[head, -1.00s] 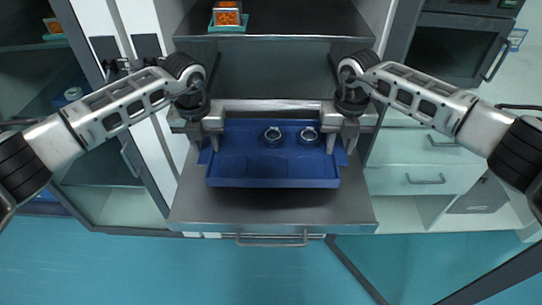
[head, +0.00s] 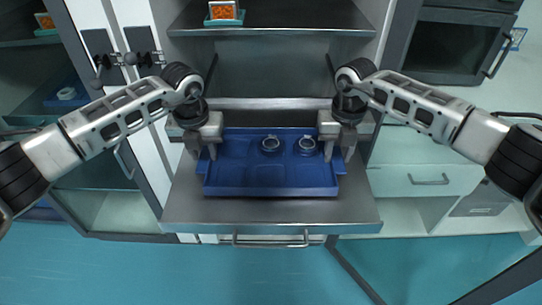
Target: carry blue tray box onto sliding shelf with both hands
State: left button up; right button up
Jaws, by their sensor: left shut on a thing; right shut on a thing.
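The blue tray box (head: 232,178) is over the grey metal sliding shelf (head: 180,212), which is pulled out of the cabinet. It looks level; I cannot tell whether its underside touches the shelf. Two round dark items with metal rims, one (head: 270,144) near the middle and one (head: 306,146) further right, sit in its back part. My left gripper (head: 212,152) is shut on the tray's left side. My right gripper (head: 328,150) is shut on its right side. The fingers hide the side edges there.
An upper shelf (head: 270,18) above holds a small teal tray with orange items (head: 223,14). Open cabinet doors stand on both sides. The shelf's front handle (head: 270,241) hangs over the floor. Bare shelf shows in front of the tray.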

pick_arm(q)
jog(key=shift+f+b, duration=0.3)
jog(key=shift+f, duration=0.3)
pick_arm(e)
jog(key=shift+d+f, duration=0.1)
jog(key=shift+f, duration=0.5)
pick_arm(q)
jog(key=o, duration=1.1)
jog(key=shift+r, duration=0.2)
pick_arm(e)
jog(key=o, duration=1.1)
jog(key=shift+r, duration=0.2)
pick_arm(q)
jog(key=shift+r, duration=0.1)
pick_arm(e)
jog(key=shift+r, duration=0.3)
pick_arm(q)
notch_tip(320, 180, up, 12)
jog(key=s, duration=0.1)
jog(key=shift+s, duration=0.25)
pick_arm(e)
notch_tip(320, 180, up, 12)
jog(key=shift+f, duration=0.25)
